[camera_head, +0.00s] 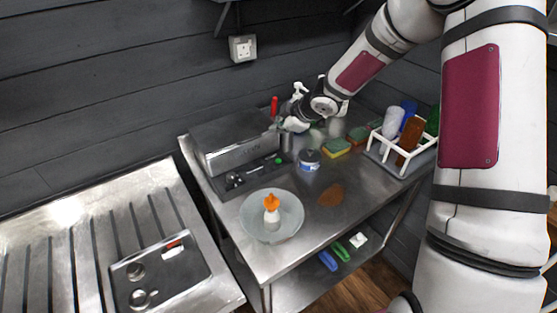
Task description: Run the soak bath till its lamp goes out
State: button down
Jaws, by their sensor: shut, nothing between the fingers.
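A steel box-shaped unit with a closed lid, which looks like the soak bath (225,132), stands at the back left of the steel bench. A dark control panel (257,172) along its front carries a round knob and a small slider-like part. A small green spot (279,160) at the panel's right end looks like a lit lamp. My gripper (287,125) is shut and empty at the unit's right end, close to a red upright handle (274,105). I cannot tell whether it touches the unit or the handle.
A round grey dish (250,222) holds an orange-topped bottle (271,208). A small tub (309,160), sponges (336,148) and a white rack (401,166) of bottles occupy the bench. Another panel (150,274) with knobs and a red-and-white switch is set in the left counter.

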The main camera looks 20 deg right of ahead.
jog(key=shift+w+a+f+n+y, duration=0.1)
jog(key=shift+a+f+n+y, duration=0.25)
jog(key=shift+f, duration=0.25)
jog(key=b, duration=0.4)
send_over(277, 162)
notch_tip(277, 162, down, 8)
jog(key=shift+w+r, duration=0.1)
jog(key=shift+r, duration=0.15)
jog(key=shift+f+b, duration=0.4)
jog(key=shift+f, duration=0.25)
jog(key=shift+f, duration=0.1)
dwell(0.6)
jog(key=shift+f, duration=0.3)
jog(key=shift+f+b, duration=0.3)
jog(key=shift+f, duration=0.1)
dwell(0.6)
jog(key=shift+r, duration=0.1)
jog(key=shift+r+p, duration=0.55)
jog(key=shift+r, duration=0.2)
